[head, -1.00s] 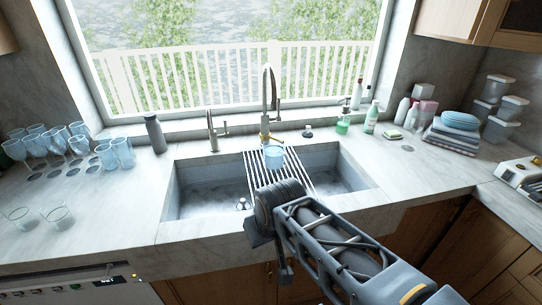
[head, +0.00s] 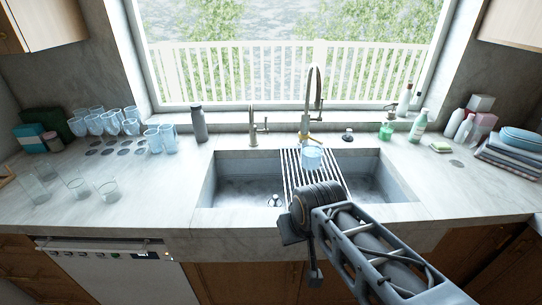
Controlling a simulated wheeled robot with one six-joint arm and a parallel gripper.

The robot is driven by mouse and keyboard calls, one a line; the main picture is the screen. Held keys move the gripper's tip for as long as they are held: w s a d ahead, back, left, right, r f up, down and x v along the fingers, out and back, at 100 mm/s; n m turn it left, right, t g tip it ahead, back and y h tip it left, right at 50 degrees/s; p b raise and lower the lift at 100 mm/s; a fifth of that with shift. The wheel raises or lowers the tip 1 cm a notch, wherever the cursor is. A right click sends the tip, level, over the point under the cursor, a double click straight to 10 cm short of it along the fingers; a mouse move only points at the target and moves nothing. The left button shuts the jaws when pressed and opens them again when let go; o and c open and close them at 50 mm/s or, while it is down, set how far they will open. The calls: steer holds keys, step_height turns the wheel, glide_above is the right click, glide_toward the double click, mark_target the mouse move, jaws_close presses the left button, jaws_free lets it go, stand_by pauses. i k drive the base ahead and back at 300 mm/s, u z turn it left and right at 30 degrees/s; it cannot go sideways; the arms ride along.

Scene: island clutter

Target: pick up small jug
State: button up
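A small light-blue, see-through vessel (head: 312,158) stands on the slatted drying rack (head: 332,182) across the sink, below the tap. It may be the small jug; I cannot make out a handle or spout. No other thing in view is clearly a jug. My gripper (head: 302,250) hangs in front of the sink's front edge, nearer to me than the vessel and apart from it. It is dark and partly hidden by my wrist, so its opening does not show clearly.
Several glasses (head: 104,122) stand on the left counter, with clear tumblers (head: 108,190) nearer the front. A grey bottle (head: 199,124) stands left of the sink (head: 240,180). Soap bottles (head: 418,126) and stacked cloths (head: 512,152) are on the right. The tall tap (head: 314,95) rises behind the rack.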

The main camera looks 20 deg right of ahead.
mark_target(312, 155)
steer(key=z, duration=0.65)
steer(key=k, duration=0.5)
steer(key=z, duration=1)
steer(key=i, duration=0.75)
steer(key=u, duration=1.4)
